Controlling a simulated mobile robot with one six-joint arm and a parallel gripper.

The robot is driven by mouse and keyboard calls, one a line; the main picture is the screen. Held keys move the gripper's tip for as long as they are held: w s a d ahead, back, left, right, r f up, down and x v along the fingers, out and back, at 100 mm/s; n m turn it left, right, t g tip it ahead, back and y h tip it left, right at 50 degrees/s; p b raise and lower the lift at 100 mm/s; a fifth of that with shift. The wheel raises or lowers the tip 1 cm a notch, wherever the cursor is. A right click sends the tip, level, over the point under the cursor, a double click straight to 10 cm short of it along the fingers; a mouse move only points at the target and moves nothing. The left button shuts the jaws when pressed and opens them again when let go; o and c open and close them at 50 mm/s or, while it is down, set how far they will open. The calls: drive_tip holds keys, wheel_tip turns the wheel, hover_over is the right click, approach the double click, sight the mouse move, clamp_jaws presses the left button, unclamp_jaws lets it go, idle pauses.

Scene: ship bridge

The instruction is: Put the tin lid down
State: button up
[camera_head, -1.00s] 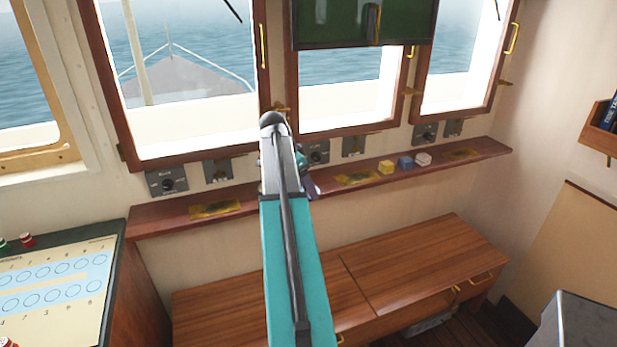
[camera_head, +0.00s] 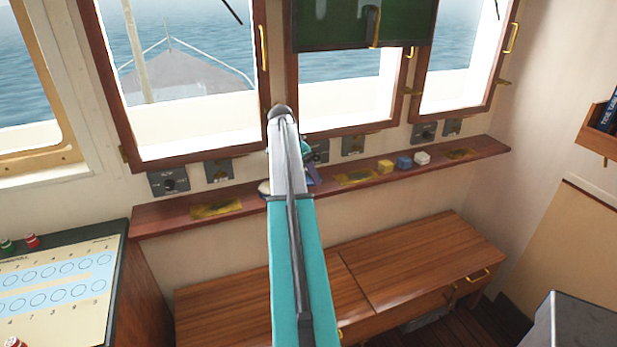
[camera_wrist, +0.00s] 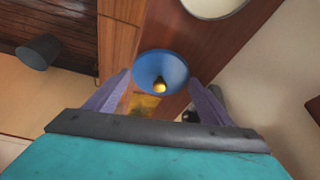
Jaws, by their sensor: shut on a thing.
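The tin lid (camera_wrist: 150,65) is a round blue disc with a small yellow knob in the wrist view. My gripper (camera_wrist: 160,82) has its two purple fingers on either side of the lid and is shut on it. The lid is over the brown shelf (camera_wrist: 182,40), with a yellow patch (camera_wrist: 143,106) partly showing beside it. I cannot tell whether the lid touches the shelf. In the head view my arm hides most of the gripper and the lid; a purple finger (camera_head: 312,175) shows beside the arm.
A pale round thing (camera_wrist: 212,6) is cut off at the wrist view's top. The shelf (camera_head: 440,163) under the windows bears yellow (camera_head: 385,166), blue (camera_head: 404,163) and white (camera_head: 422,158) blocks. A wooden bench (camera_head: 420,265) stands below. A dark cylinder (camera_wrist: 40,52) is at the wrist view's left.

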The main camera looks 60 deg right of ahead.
sight(307, 176)
drive_tip(key=shift+d, duration=0.1)
drive_tip(key=shift+w+d, duration=0.3)
drive_tip(key=shift+d, duration=0.2)
drive_tip(key=shift+f+p, duration=1)
drive_tip(key=shift+f, duration=0.85)
drive_tip(key=shift+f, duration=0.15)
drive_tip(key=o, duration=1)
drive_tip(key=shift+r, duration=0.25)
drive_tip(key=shift+b+v, duration=1.15)
drive_tip(key=shift+v, duration=2.55)
drive_tip(key=shift+s, duration=0.1)
